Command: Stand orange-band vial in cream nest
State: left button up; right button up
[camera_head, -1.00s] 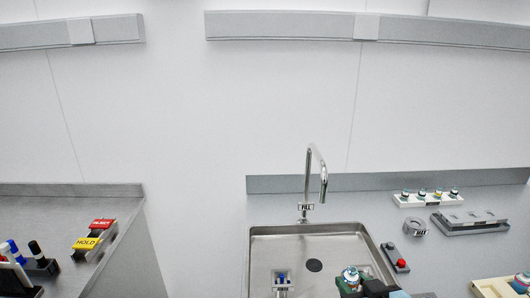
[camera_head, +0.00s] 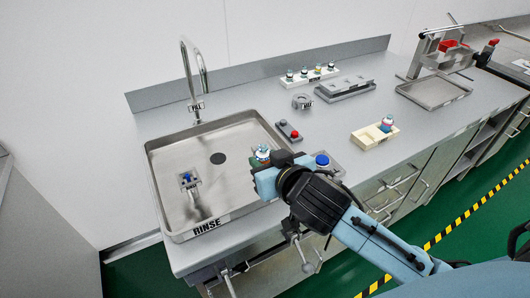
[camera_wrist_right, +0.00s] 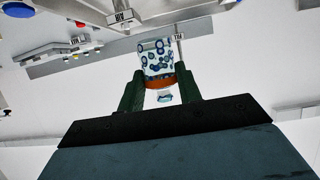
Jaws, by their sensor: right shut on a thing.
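My right gripper (camera_head: 268,164) is at the sink's right front edge, shut on the orange-band vial (camera_head: 262,153). In the right wrist view the vial (camera_wrist_right: 157,58) sits between the two dark fingers of my right gripper (camera_wrist_right: 160,90). Its orange band shows at the fingers, and its patterned blue and white part sticks out beyond them. The cream nest (camera_head: 364,138) is a low block on the counter, right of and beyond my gripper, apart from it. A vial with a blue and white top (camera_head: 387,124) stands at its right end. My left gripper is out of view.
The steel sink (camera_head: 165,148) with its faucet (camera_head: 196,75) lies left. A white rack of several vials (camera_head: 309,76), a grey fixture (camera_head: 344,90), a round ring (camera_head: 302,102) and a red-button box (camera_head: 289,131) stand behind. A blue button (camera_head: 322,160) is beside my gripper.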

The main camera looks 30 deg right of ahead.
aim_at(365, 140)
jog(key=z, duration=1.75)
jog(key=k, duration=0.5)
jog(key=z, duration=1.3)
jog(key=i, duration=1.45)
jog(key=u, duration=3.15)
jog(key=i, duration=0.2)
jog(key=z, duration=0.2)
